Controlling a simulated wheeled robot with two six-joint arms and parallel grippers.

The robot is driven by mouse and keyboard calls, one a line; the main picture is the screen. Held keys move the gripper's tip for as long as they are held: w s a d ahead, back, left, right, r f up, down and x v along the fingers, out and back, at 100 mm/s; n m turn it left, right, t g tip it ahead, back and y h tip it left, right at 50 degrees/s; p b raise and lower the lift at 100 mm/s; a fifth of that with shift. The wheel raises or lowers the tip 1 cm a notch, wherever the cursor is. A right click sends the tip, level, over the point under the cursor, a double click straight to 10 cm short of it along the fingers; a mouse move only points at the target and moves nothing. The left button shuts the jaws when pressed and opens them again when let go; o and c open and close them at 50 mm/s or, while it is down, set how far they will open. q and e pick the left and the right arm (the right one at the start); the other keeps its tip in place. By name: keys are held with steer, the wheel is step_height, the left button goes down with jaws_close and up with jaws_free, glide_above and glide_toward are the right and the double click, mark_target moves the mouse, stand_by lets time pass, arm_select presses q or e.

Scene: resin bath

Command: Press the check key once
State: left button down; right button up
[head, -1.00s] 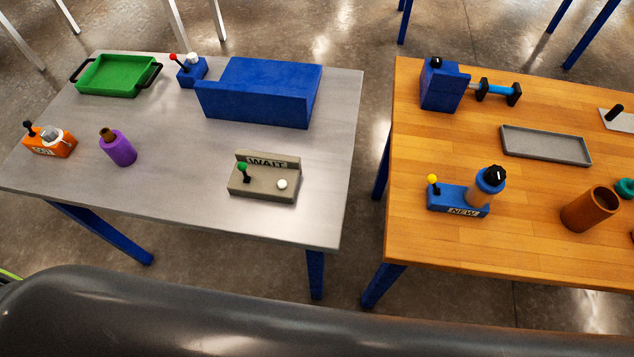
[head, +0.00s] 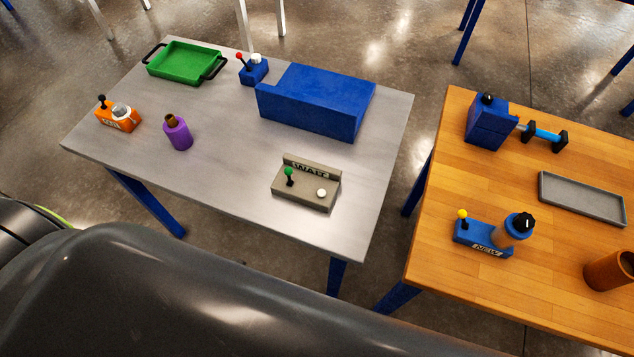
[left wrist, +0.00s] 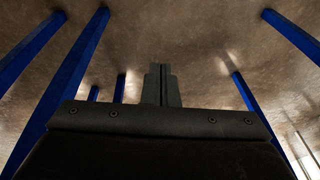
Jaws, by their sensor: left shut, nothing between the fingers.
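No key marked "check" can be read in these views. A grey-beige block labelled WAIT (head: 306,184) stands on the grey table, with a green-topped lever and a white round button (head: 321,193). An orange block (head: 118,116) with a black-topped lever and a pale knob stands at the table's left. A small blue block (head: 253,70) with a red-topped lever and a white knob stands at the back. A blue block labelled NEW (head: 483,240) is on the wooden table. My left gripper (left wrist: 162,68) is shut and empty, over floor and blue table legs. My right gripper is not in view.
The grey table (head: 225,150) also holds a green tray (head: 184,62), a purple bottle (head: 177,133) and a large blue box (head: 315,100). The wooden table (head: 440,180) holds a grey tray (head: 582,199) and a brown cup (head: 609,271). A floor gap separates the tables.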

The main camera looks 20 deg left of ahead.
arm_select(q)
steer(key=w+d+r+m+t+p, duration=0.1)
steer(key=w+r+p, duration=0.15)
steer(key=r, duration=0.55)
steer(key=w+d+r+m+p, duration=0.1)
steer(key=w+r, duration=0.2)
steer(key=r, duration=0.5)
step_height(320, 180, up, 19)
steer(key=m+t+h+p, duration=0.3)
steer(key=m+h, duration=0.5)
steer(key=m, duration=0.9)
glide_above(322, 193)
steer(key=a, duration=0.1)
steer(key=g, duration=0.1)
steer(key=shift+s+a+f, duration=0.1)
steer(key=shift+s+f, duration=0.05)
steer(key=shift+f, duration=0.1)
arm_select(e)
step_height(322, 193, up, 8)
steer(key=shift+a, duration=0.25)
arm_select(q)
steer(key=shift+f, duration=0.15)
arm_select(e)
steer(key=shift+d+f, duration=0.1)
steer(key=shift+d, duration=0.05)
